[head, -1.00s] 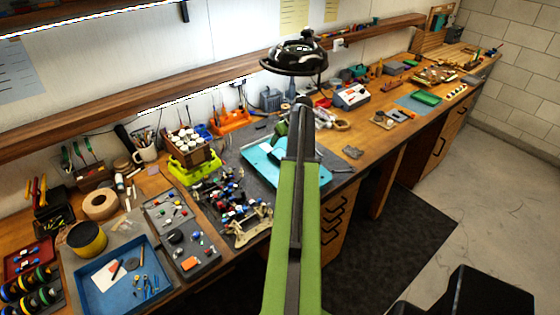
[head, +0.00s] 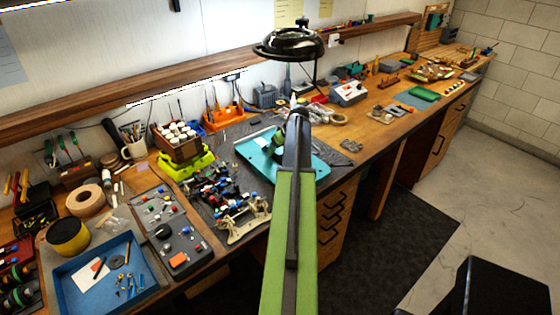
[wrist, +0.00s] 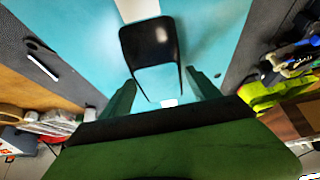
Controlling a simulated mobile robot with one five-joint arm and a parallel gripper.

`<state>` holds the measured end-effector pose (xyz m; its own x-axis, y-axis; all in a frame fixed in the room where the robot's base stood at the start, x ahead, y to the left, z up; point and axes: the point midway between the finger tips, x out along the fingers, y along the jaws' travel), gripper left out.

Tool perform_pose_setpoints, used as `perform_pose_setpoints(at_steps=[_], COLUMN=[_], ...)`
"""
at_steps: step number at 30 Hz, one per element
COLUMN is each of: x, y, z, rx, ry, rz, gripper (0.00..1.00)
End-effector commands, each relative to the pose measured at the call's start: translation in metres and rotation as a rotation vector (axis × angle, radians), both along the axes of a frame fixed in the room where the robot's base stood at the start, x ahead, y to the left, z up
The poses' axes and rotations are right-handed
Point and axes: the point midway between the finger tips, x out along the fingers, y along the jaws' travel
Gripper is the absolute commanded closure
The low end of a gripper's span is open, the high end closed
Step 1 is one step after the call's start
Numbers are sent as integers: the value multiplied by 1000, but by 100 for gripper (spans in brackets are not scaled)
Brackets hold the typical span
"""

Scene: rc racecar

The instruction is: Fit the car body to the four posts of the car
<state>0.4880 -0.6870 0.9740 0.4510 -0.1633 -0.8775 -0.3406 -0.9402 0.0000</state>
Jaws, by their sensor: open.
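The car body (head: 308,172) is a teal shell lying on the dark mat, partly behind my arm. In the wrist view, its teal surface (wrist: 75,30) fills the middle, with a black window-like panel and a white stripe. My gripper (wrist: 162,92) is open over it, its two dark green fingers on either side of the panel's near end. I cannot tell whether they touch it. The car chassis (head: 232,192), dark with coloured parts and tan arms, stands left of the body. Its posts are too small to make out.
A yellow-green tray (head: 186,168) with a wooden box of white-capped bottles stands behind the chassis. A grey parts tray (head: 180,240) and a blue tray (head: 75,292) lie to the left. A black lamp (head: 290,44) hangs above the body.

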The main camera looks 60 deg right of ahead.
Motion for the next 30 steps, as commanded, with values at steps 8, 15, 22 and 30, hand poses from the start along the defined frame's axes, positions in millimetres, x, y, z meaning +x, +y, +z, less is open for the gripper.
perform_pose_setpoints(at_steps=[8, 15, 22, 30], x=[0, -1, -1, -1], y=[0, -1, -1, -1], z=[1, 1, 5, 11], rx=[0, 0, 0, 0], ry=[0, 0, 0, 0], rz=[-1, -1, -1, -2], gripper=[54, 80, 81, 81])
